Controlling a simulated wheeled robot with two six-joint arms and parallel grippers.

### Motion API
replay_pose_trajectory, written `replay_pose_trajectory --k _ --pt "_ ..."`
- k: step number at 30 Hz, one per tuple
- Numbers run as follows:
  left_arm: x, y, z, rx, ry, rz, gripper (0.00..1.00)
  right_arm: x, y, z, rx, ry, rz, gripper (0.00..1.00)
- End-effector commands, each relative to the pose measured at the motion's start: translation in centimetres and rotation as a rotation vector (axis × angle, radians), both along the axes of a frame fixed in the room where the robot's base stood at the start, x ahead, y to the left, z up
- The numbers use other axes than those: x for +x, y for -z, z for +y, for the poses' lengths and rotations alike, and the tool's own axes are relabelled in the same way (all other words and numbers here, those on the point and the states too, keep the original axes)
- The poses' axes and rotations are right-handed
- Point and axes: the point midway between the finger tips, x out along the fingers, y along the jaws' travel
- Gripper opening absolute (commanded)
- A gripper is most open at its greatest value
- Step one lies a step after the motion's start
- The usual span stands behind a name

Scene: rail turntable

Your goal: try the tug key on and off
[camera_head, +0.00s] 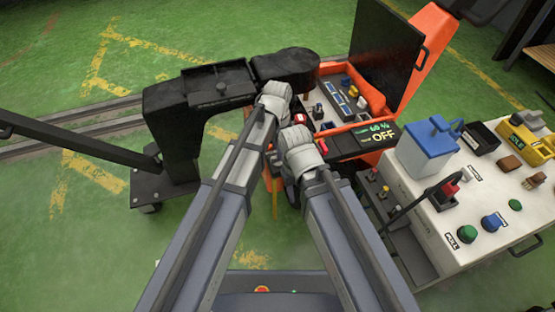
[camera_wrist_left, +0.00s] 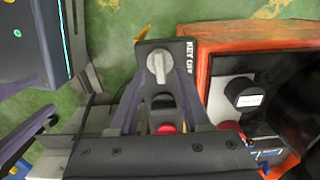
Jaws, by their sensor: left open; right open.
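The orange tug (camera_head: 352,75) stands at the top centre of the head view with its lid up. Its dark panel (camera_head: 383,132) reads OFF in yellow. In the left wrist view, the silver key knob (camera_wrist_left: 158,66) sits on a dark plate labelled KEY OFF. My left gripper (camera_head: 275,92) is open at the tug's near left side; in the wrist view its fingertips (camera_wrist_left: 162,82) flank the lower part of the knob. I cannot tell whether they touch it. My right gripper (camera_head: 295,148) is just below, open, its fingertips hard to make out. The key is hidden in the head view.
A white control cart (camera_head: 450,225) with coloured buttons, a blue container (camera_head: 430,148) and a yellow device (camera_head: 525,135) stands on the right. A black wheeled frame (camera_head: 170,120) stands on the left, its arm reaching the tug. Rails (camera_head: 60,135) cross the green floor.

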Motion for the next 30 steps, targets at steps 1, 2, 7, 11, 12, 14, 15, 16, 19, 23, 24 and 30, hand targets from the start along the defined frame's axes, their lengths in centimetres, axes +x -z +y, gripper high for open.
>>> replay_pose_trajectory --k 1,2,7,11,12,14,15,16,19,23,24,30 --pt "0.0 1.4 0.0 0.0 0.0 0.0 0.47 0.0 1.4 0.0 0.001 -0.001 0.0 0.47" --pt "0.0 1.8 0.0 0.0 0.0 0.0 0.47 0.0 1.8 0.0 0.001 -0.001 0.0 0.47" --pt "0.0 3.1 0.0 0.0 0.0 0.0 0.47 0.0 3.1 0.0 0.001 0.003 -0.001 0.47" --pt "0.0 3.2 0.0 0.0 0.0 0.0 0.47 0.0 3.3 0.0 0.001 0.005 0.0 0.47" --pt "0.0 3.2 0.0 0.0 0.0 0.0 0.47 0.0 3.2 0.0 0.001 0.005 0.0 0.47" --pt "0.0 3.2 0.0 0.0 0.0 0.0 0.47 0.0 3.2 0.0 0.001 0.005 0.0 0.47" --pt "0.0 3.1 0.0 0.0 0.0 0.0 0.47 0.0 3.1 0.0 0.001 0.005 0.0 0.47" --pt "0.0 3.1 0.0 0.0 0.0 0.0 0.47 0.0 3.1 0.0 0.001 0.005 0.0 0.47" --pt "0.0 3.1 0.0 0.0 0.0 0.0 0.41 0.0 3.1 0.0 0.001 0.005 0.0 0.47" --pt "0.0 3.1 0.0 0.0 0.0 0.0 0.26 0.0 3.1 0.0 0.001 0.005 0.0 0.47" --pt "0.0 3.1 0.0 0.0 0.0 0.0 0.22 0.0 3.1 0.0 0.001 0.005 0.0 0.47" --pt "0.0 3.1 0.0 0.0 0.0 0.0 0.0 0.0 3.1 0.0 0.001 0.005 0.0 0.47"
